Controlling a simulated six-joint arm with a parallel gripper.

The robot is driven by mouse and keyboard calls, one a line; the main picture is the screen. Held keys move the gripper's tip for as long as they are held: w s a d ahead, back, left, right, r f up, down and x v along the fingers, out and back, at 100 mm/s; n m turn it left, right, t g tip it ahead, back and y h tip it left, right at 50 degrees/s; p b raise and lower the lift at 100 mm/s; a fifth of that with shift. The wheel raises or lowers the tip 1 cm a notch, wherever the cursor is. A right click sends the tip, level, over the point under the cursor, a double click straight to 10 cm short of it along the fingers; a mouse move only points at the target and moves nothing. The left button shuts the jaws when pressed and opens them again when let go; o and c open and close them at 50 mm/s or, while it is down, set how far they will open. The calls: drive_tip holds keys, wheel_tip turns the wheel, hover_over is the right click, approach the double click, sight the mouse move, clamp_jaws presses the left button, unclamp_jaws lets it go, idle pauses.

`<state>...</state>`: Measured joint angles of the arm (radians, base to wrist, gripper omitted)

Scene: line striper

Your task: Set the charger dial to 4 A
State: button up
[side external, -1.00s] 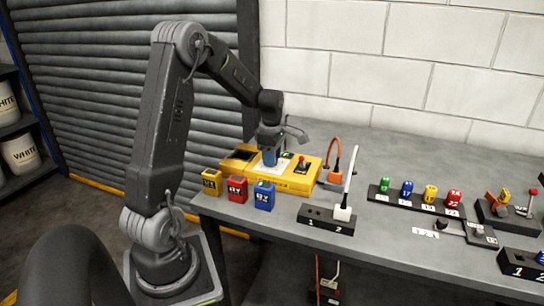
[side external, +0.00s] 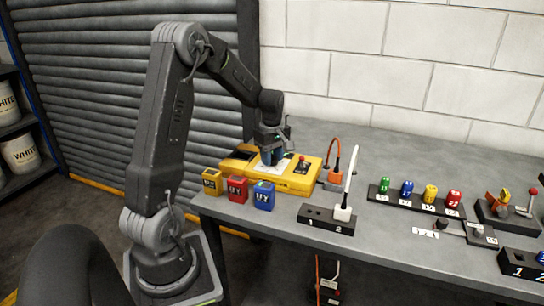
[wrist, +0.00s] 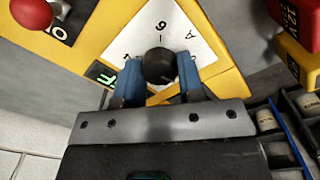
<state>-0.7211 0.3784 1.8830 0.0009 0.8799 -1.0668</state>
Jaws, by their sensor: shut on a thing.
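The yellow charger (side external: 297,182) lies at the back left of the bench. Its black dial knob (wrist: 159,64) sits on a white scale plate (wrist: 185,22) in the wrist view. A 6 and an A show on the plate; another mark at its left is partly hidden, and I cannot read where the knob points. My gripper (wrist: 158,78) is shut on the knob, with one blue finger on each side. In the side view my gripper (side external: 271,158) points down onto the charger and hides the knob.
A red-knobbed switch (wrist: 37,12) and a green display (wrist: 103,74) are beside the dial. Yellow, red (side external: 237,189) and blue (side external: 263,196) blocks stand in front of the charger. A black socket block (side external: 325,219) with a white plug is to the right.

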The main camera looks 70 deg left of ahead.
drive_tip(key=m, duration=1.1)
drive_tip(key=shift+d, duration=0.1)
drive_tip(key=m, duration=0.3)
drive_tip(key=shift+m, duration=0.3)
drive_tip(key=m, duration=0.3)
drive_tip(key=shift+m, duration=0.3)
drive_tip(key=m, duration=0.3)
drive_tip(key=shift+m, duration=0.3)
drive_tip(key=m, duration=0.3)
drive_tip(key=shift+m, duration=2.1)
